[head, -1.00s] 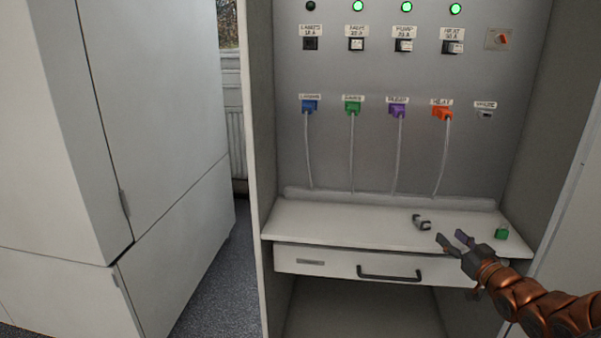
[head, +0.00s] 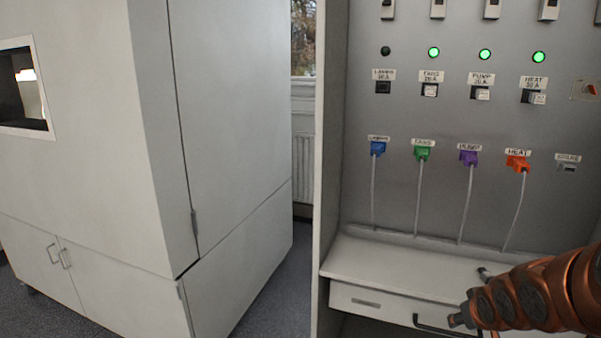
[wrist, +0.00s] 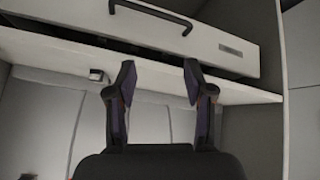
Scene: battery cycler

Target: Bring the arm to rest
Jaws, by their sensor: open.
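My arm (head: 540,290) reaches in from the lower right of the head view, in front of the cabinet's shelf and drawer. Its end overlaps the drawer front in the picture, and the fingers are hard to make out there. In the wrist view my gripper (wrist: 160,82) is open, with its two fingers apart and nothing between them. The drawer front (wrist: 215,45) and its dark handle (wrist: 150,12) lie beyond the fingertips in that view. I cannot tell the gap between fingertips and drawer.
The panel carries blue (head: 377,148), green (head: 421,153), purple (head: 468,158) and orange (head: 518,163) plugs with hanging cables. The shelf (head: 385,262) is bare at its left; a small grey piece (head: 484,273) is partly hidden by my arm. A large white cabinet (head: 235,130) stands left.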

